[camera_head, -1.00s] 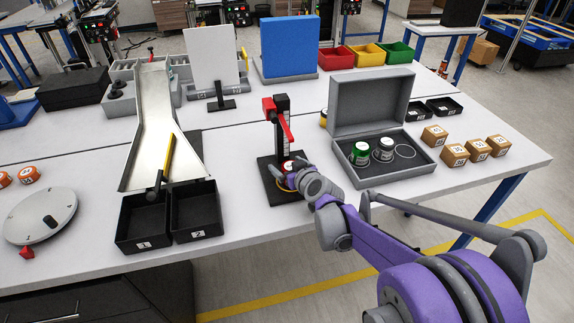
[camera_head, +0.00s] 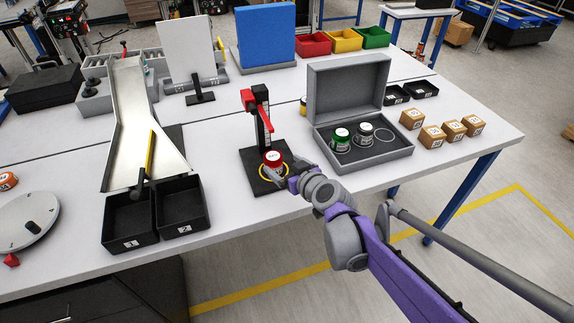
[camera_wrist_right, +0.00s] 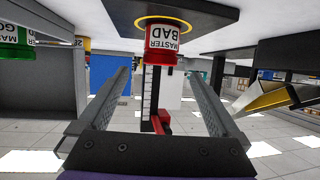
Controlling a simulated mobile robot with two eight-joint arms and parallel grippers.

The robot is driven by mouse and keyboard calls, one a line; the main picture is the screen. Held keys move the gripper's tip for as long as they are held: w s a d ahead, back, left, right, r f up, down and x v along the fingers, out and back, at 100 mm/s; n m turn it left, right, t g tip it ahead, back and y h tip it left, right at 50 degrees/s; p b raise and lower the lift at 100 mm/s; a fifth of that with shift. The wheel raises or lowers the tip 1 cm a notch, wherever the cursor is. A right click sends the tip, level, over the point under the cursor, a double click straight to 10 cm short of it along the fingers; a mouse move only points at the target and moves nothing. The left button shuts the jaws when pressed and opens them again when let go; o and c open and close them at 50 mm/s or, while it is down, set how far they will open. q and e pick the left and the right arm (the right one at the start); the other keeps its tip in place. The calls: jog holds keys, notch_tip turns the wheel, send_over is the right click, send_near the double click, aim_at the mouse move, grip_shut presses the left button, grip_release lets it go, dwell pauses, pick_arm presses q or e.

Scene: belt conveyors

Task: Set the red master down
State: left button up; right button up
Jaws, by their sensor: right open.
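The red master (camera_head: 273,160), a small red jar with a white label, stands on the black base plate (camera_head: 252,182) of the gauge stand, at the yellow ring. In the right wrist view the red master (camera_wrist_right: 162,42) appears upside down, with its label reading "MASTER BAD". My right gripper (camera_head: 289,176) is just to the right and in front of it. In the wrist view its two fingers (camera_wrist_right: 157,74) are spread wide and empty, with the jar beyond their tips. My left gripper is not in view.
The stand's post with its red arm (camera_head: 256,112) rises behind the jar. An open grey case (camera_head: 385,158) with green and white jars stands to the right. Black bins (camera_head: 130,243) lie to the left. Several small boxes (camera_head: 432,138) sit at the right edge.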

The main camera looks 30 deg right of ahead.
jog(key=s+a+f+n+g+y, duration=0.2)
jog(key=s+a+f+g+y, duration=0.3)
jog(key=s+a, duration=0.65)
jog(key=s+a+f+m+g+h, duration=0.1)
jog(key=s+a+f+g+h, duration=0.1)
jog(key=s+f, duration=0.3)
jog(key=s+g+h, duration=0.1)
jog(key=s, duration=0.3)
jog(key=shift+s+a+f+h, duration=0.2)
jog(key=shift+s+h, duration=0.1)
jog(key=shift+h, duration=0.1)
